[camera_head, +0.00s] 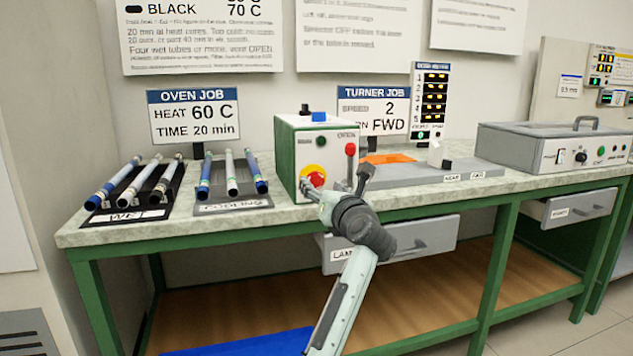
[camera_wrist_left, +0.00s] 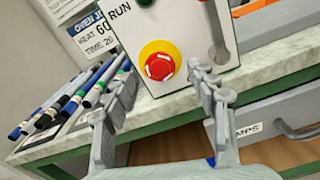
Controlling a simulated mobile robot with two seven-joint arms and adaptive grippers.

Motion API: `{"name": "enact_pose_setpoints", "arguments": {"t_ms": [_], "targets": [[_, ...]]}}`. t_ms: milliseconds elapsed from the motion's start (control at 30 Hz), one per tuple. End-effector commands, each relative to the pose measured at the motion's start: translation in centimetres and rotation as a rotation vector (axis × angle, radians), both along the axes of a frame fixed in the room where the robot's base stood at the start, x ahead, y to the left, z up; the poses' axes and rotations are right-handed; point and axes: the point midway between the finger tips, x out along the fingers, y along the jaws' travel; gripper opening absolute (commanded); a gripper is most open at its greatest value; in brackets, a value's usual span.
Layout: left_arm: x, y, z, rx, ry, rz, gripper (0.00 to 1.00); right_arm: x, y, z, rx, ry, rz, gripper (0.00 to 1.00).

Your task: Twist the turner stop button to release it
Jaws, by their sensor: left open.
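The red stop button (camera_head: 314,172) has a yellow ring and sits low on the front of the turner's white and green box (camera_head: 326,140). In the left wrist view the button (camera_wrist_left: 158,65) shows white arrow marks on its face. My left gripper (camera_head: 337,180) is open and empty in front of the box. In the left wrist view its fingers (camera_wrist_left: 165,80) stand apart, and the button appears between and beyond their tips. I see no contact with the button. My right gripper is not in view.
A red-knobbed lever (camera_head: 350,150) stands right of the button on the box. Racks with tubes lie left, the wet rack (camera_head: 122,216) and the cooling rack (camera_head: 233,207). A grey turner bed (camera_head: 425,175) extends right. A drawer (camera_head: 415,238) hangs under the bench edge.

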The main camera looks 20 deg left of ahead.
Motion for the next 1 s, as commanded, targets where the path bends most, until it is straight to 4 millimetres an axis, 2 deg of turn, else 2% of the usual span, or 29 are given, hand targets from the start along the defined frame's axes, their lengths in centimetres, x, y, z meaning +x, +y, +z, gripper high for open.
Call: {"name": "enact_pose_setpoints", "arguments": {"t_ms": [233,600,1000], "targets": [[2.7,1.9,0.0,0.003,0.001,0.002,0.58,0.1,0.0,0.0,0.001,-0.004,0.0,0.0],[3.3,2.3,0.0,0.001,0.0,0.001,0.58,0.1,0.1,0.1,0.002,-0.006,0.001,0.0],[3.3,2.3,0.0,0.002,0.001,0.001,0.08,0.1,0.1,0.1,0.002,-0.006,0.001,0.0]]}}
